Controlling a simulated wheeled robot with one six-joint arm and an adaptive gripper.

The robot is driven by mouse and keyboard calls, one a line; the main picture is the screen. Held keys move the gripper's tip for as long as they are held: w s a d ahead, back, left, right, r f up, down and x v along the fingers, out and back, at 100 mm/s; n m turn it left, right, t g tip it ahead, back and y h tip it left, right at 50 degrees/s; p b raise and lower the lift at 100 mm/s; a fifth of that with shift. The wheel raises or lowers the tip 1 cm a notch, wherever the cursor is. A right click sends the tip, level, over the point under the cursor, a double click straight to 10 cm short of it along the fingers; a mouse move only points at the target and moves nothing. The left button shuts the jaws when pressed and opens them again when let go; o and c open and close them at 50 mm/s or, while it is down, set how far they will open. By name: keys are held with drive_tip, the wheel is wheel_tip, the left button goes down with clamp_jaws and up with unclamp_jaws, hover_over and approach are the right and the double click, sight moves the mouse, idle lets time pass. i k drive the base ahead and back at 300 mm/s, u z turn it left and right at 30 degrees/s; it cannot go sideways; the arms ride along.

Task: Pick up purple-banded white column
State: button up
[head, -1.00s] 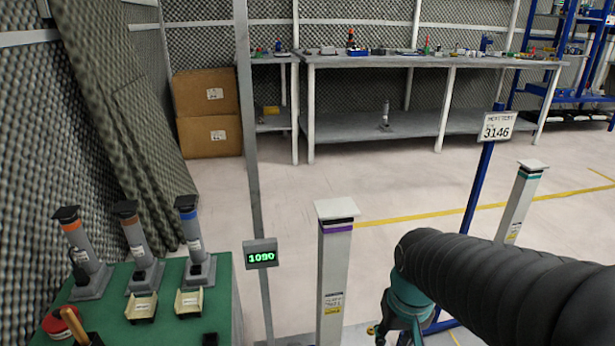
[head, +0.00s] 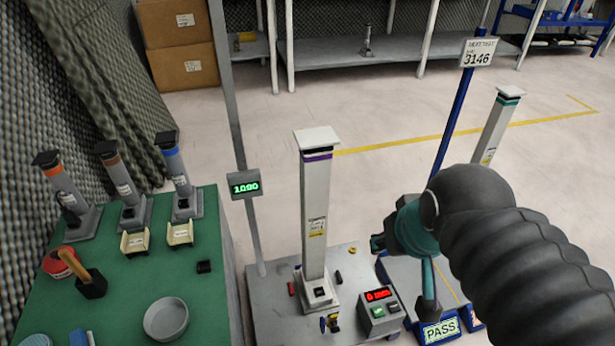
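The purple-banded white column (head: 315,215) stands upright on a low grey platform (head: 265,318) in the middle of the head view. It has a flat white cap, a purple band just below the cap, a yellow label and a square base. My arm comes in from the right, and my gripper (head: 380,243) is at its left end, to the right of the column and apart from it. The fingers are small and partly hidden by the arm, so whether they are open or shut does not show.
A teal-banded white column (head: 497,130) stands at right behind my arm. A green table (head: 120,290) at left holds grey columns, a mallet (head: 88,278) and a round dish (head: 166,319). A grey post with a display (head: 245,185) stands left of the column. A control box (head: 380,310) sits front right.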

sight(316, 291)
drive_tip(key=k, duration=1)
drive_tip(key=u, duration=2)
drive_tip(key=i, duration=1.4)
drive_tip(key=z, duration=1.9)
